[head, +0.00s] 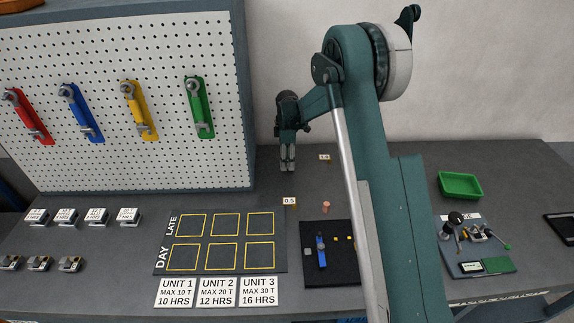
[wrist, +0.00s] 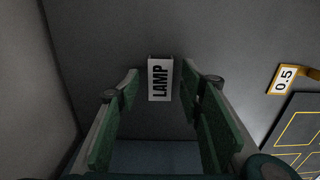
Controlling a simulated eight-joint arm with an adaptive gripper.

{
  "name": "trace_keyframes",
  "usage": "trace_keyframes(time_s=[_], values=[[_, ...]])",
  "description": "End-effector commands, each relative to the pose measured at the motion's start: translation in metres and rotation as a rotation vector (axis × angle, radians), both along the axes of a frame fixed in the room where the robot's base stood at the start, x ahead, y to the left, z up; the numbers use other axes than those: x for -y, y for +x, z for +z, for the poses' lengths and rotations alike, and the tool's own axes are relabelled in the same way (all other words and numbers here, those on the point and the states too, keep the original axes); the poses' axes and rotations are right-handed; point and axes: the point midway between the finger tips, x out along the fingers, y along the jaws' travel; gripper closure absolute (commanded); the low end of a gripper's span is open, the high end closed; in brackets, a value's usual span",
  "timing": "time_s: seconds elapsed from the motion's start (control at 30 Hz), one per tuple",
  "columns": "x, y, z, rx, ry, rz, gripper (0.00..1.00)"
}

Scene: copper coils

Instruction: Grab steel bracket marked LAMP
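The bracket marked LAMP (wrist: 160,80) shows in the wrist view as a small piece with a white label and black letters. It rests on the dark grey surface and appears between and beyond the tips of my two green-padded fingers. My gripper (wrist: 162,82) is open, with a gap on both sides of the bracket and nothing held. In the head view my gripper (head: 287,168) points down over the back of the bench, near the pegboard's right edge. I cannot pick out the LAMP bracket in the head view.
A 0.5 tag (head: 289,202) stands in front of my gripper, and a 1.5-like tag (head: 325,157) to its right. The pegboard (head: 150,165) with coloured tools rises at the left. A yellow-squared mat (head: 225,241), labelled blocks (head: 128,216) and a green tray (head: 460,186) occupy the bench.

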Motion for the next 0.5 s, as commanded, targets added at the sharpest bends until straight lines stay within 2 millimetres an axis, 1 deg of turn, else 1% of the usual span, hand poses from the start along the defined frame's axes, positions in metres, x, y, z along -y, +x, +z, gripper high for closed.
trace_keyframes(time_s=[0.5], values=[[0.0000, 0.0000, -0.0001, 0.000, 0.000, 0.000, 0.62]])
